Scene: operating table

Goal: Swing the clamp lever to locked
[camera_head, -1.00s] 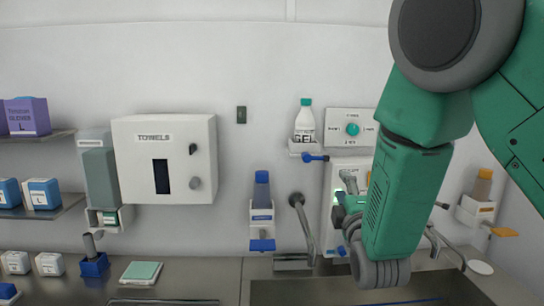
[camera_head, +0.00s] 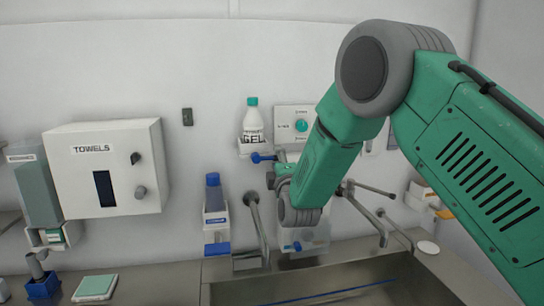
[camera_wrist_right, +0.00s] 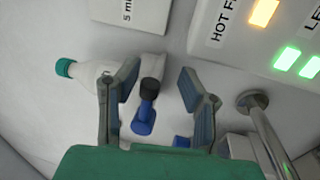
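A blue lever (camera_head: 262,157) sticks out below the white gel bottle holder on the back wall; I see no lock marking, so I cannot tell for sure that it is the clamp lever. In the right wrist view a blue lever (camera_wrist_right: 144,120) with a black knob lies between the fingers of my right gripper (camera_wrist_right: 155,82). The fingers are apart and none clearly touches it. In the head view my own arm mostly hides that gripper, close to the wall below and right of the bottle. My left gripper is in neither view.
The gel bottle (camera_head: 253,122) stands beside a panel with a green knob (camera_head: 302,125). A lit panel (camera_wrist_right: 270,40) lies close to the right fingers. A metal pipe (camera_wrist_right: 268,135) is near too. A towel dispenser (camera_head: 107,168) hangs left; a sink (camera_head: 370,287) lies below.

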